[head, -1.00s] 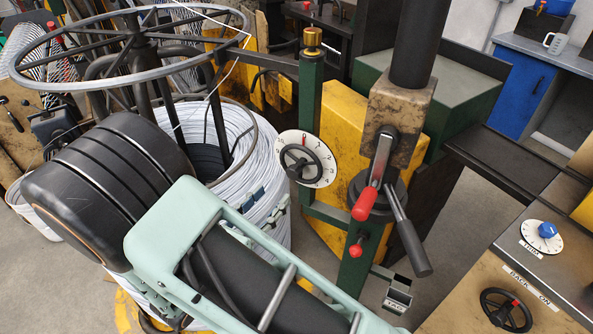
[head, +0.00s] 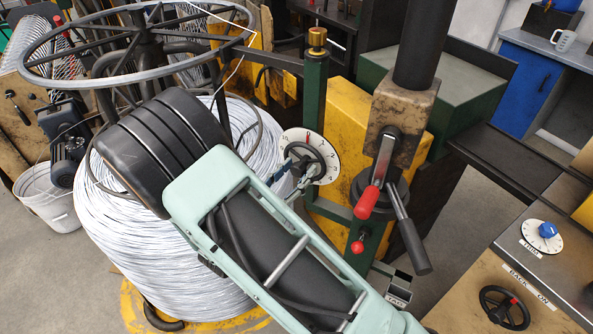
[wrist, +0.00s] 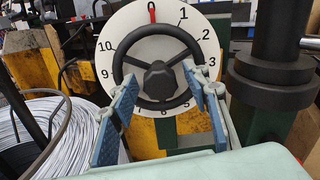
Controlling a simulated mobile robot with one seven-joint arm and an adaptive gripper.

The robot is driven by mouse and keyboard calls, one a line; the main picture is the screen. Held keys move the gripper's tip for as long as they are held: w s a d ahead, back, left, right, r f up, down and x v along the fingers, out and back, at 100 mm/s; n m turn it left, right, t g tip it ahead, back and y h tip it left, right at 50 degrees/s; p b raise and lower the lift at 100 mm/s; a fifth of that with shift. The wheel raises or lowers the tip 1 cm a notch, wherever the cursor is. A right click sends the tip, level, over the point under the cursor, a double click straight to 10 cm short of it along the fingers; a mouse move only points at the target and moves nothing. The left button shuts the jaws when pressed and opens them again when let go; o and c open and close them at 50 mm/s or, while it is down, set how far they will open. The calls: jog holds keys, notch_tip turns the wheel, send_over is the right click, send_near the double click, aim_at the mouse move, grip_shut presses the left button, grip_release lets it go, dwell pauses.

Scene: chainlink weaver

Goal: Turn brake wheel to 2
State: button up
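The brake wheel (head: 306,160) is a small black three-spoke handwheel in front of a white numbered dial (head: 331,146). It also shows close up in the wrist view (wrist: 188,98). There the red mark (wrist: 152,16) stands at 0 at the top of the dial, and the 2 is at the upper right. My gripper (wrist: 162,110) is open, with one blue-padded finger at the left and one at the right of the wheel's lower part. The fingertips overlap the rim in the picture; I cannot tell whether they touch it.
A large coil of white wire (head: 130,240) stands left of the dial under a grey spoked ring (head: 38,75). Red-handled levers (head: 367,203) and a black post (head: 421,45) are to the right. A bench with a blue knob (head: 547,230) and another handwheel (head: 504,308) is at lower right.

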jog(key=c, duration=1)
jog(key=shift+c, duration=0.2)
jog(key=shift+f+m+b, duration=0.1)
jog(key=shift+m+b, duration=0.2)
jog(key=m+b, duration=0.2)
jog(key=shift+f+m+b, duration=0.15)
jog(key=shift+m+b, duration=0.15)
jog(key=shift+b, duration=0.1)
jog(key=m+b, duration=0.3)
jog(key=b, duration=0.1)
jog(key=shift+f+m, duration=0.1)
jog(key=shift+m, duration=0.2)
jog(key=m+b, duration=0.3)
jog(key=b, duration=0.1)
jog(key=shift+r+m+b, duration=0.2)
jog(key=shift+m+b, duration=0.6)
jog(key=shift+b, duration=0.25)
jog(key=shift+r, duration=0.1)
